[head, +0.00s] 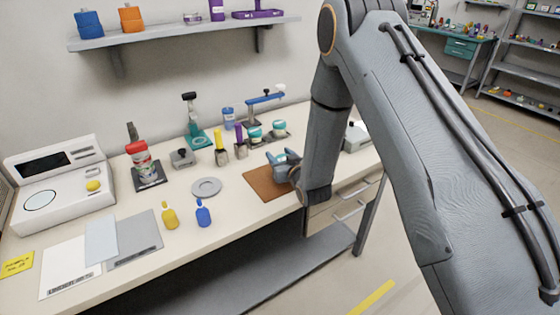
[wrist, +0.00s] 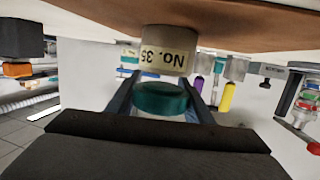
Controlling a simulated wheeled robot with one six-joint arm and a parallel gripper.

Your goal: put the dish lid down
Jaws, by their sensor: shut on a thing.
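My gripper (wrist: 160,92) is shut on a round teal lid (wrist: 160,100), with one dark finger on each side of it. The wrist picture is upside down. A pale cylinder labelled "No. 35" (wrist: 167,52) is close to the lid, between it and the brown mat (wrist: 250,22). I cannot tell whether lid and cylinder touch. In the head view my gripper (head: 281,159) is low over the brown mat (head: 262,189), and what it holds is mostly hidden there.
A grey round disc (head: 206,187) lies left of the mat. A yellow bottle (head: 169,216) and a blue bottle (head: 203,213) stand in front. Holders with tools (head: 222,152) and a tray of teal-banded jars (head: 279,129) stand behind. A scale-like device (head: 60,180) is far left.

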